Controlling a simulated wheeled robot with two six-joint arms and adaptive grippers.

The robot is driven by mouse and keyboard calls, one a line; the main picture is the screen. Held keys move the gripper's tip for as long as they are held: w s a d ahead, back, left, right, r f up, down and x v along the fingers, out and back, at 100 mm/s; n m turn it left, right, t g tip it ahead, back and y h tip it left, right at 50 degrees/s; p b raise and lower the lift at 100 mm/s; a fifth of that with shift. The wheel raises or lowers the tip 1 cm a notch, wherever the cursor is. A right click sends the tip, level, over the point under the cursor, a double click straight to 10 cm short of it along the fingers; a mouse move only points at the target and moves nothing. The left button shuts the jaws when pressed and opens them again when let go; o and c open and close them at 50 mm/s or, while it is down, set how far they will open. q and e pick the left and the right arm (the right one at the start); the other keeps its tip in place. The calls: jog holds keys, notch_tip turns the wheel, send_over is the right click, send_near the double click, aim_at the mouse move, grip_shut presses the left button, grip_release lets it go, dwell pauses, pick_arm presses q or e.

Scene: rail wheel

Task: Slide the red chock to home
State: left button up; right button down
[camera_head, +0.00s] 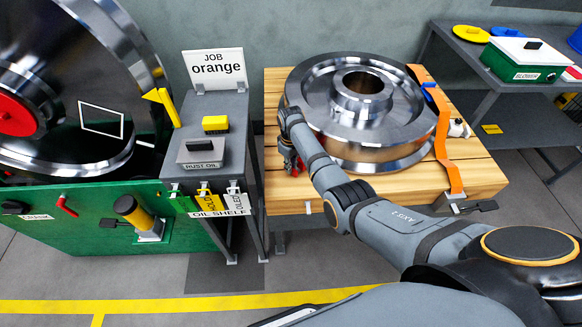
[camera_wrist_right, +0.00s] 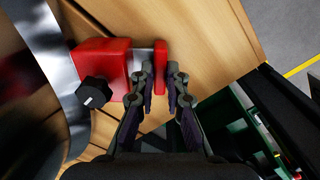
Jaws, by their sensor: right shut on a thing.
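The red chock (camera_wrist_right: 103,60) sits on the wooden bench top beside the wheel's rim, with a black knob (camera_wrist_right: 94,92) on its side. A thin upright red tab (camera_wrist_right: 160,66) stands to its right in the right wrist view, with a short grey piece between them. My right gripper (camera_wrist_right: 160,75) is shut on the red tab, one finger on each side. In the head view my right gripper (camera_head: 291,163) is at the bench's left side, largely hiding the chock. The steel rail wheel (camera_head: 335,135) lies flat on the bench (camera_head: 480,180). My left gripper is not in view.
An orange strap (camera_head: 442,140) crosses the bench right of the wheel. The grey oil shelf (camera_head: 235,130) stands close on the left with a "JOB orange" sign (camera_head: 214,69). A green stand (camera_head: 85,235) holds another large wheel (camera_head: 140,60). A dark side table (camera_head: 480,76) is back right.

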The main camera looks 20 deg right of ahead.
jog(key=shift+w+d, duration=0.1)
jog(key=shift+w, duration=0.05)
jog(key=shift+w+d, duration=0.15)
jog(key=shift+d, duration=0.1)
jog(key=c, duration=1.8)
grip_release()
jog(key=shift+d, duration=0.1)
jog(key=o, duration=0.6)
jog(key=shift+o, duration=0.2)
notch_tip(320, 180, up, 6)
jog(key=p, duration=0.6)
